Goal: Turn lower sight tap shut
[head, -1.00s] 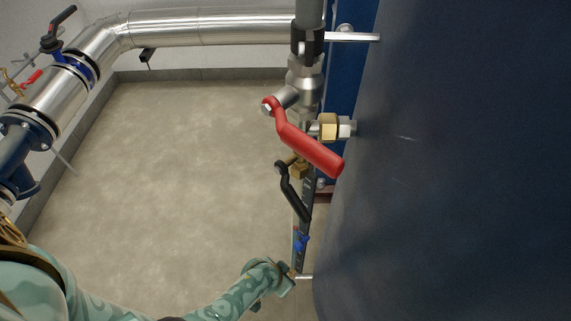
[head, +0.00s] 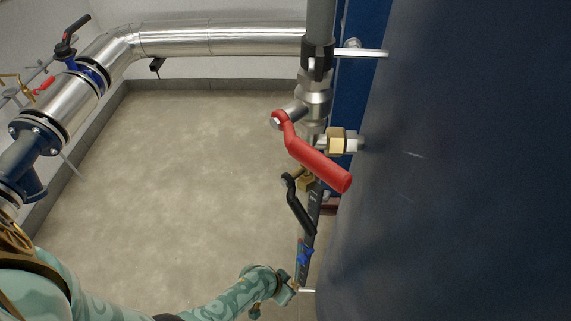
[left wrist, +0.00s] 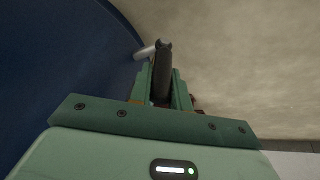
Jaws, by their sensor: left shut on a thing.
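The sight gauge (head: 311,225) hangs as a narrow dark strip beside the big blue vessel. Its upper tap has a black lever (head: 299,207) slanting down to the right. My left gripper (head: 290,289) is at the bottom end of the gauge. In the left wrist view, its two green fingers (left wrist: 163,90) are shut on a dark rod-like handle (left wrist: 163,62), which sticks out beyond them. The handle appears to be that of the lower sight tap. The tap's body is mostly hidden behind the gripper. My right gripper is not in view.
A red lever (head: 319,166) on the vertical pipe (head: 315,85) stands above the gauge. The blue vessel (head: 460,160) fills the right side, close to my gripper. Clad pipework (head: 215,40) runs along the back and left. Open floor (head: 180,190) lies left of the gauge.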

